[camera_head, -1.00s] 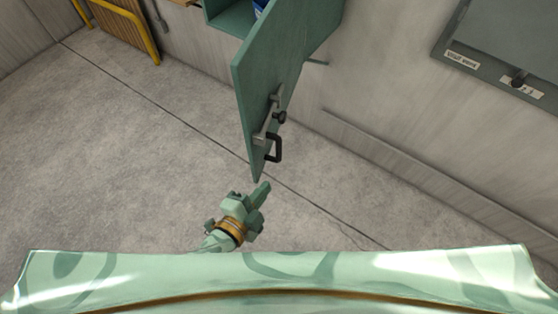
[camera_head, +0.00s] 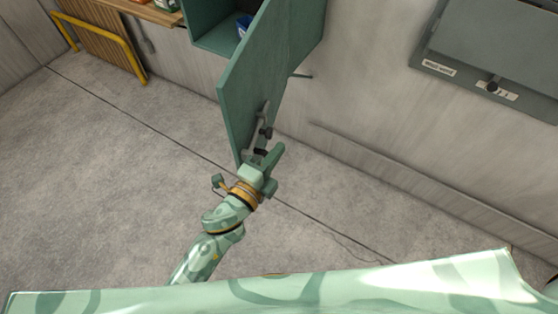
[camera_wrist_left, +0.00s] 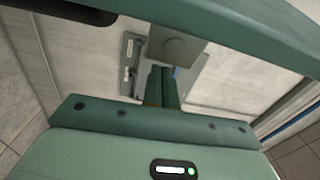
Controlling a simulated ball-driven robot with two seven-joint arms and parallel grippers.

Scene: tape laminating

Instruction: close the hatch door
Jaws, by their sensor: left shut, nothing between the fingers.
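The green hatch door (camera_head: 240,95) stands swung open from its green cabinet (camera_head: 215,38) in the head view. A grey latch bar with a dark knob (camera_head: 265,132) is on its right-hand face. The black pull handle is mostly hidden by my gripper. My left gripper (camera_head: 276,152) is at the door's lower near edge, beside the latch side, and shut with nothing held. Its shut fingers show in the left wrist view (camera_wrist_left: 162,86). I cannot tell whether it touches the door. My right gripper is out of view.
A blue item (camera_head: 243,25) shows inside the cabinet. A grey wall box (camera_head: 485,50) with labels and a knob is at upper right. A folded wooden item with a yellow frame (camera_head: 105,50) leans at upper left. The concrete floor (camera_head: 110,180) is clear.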

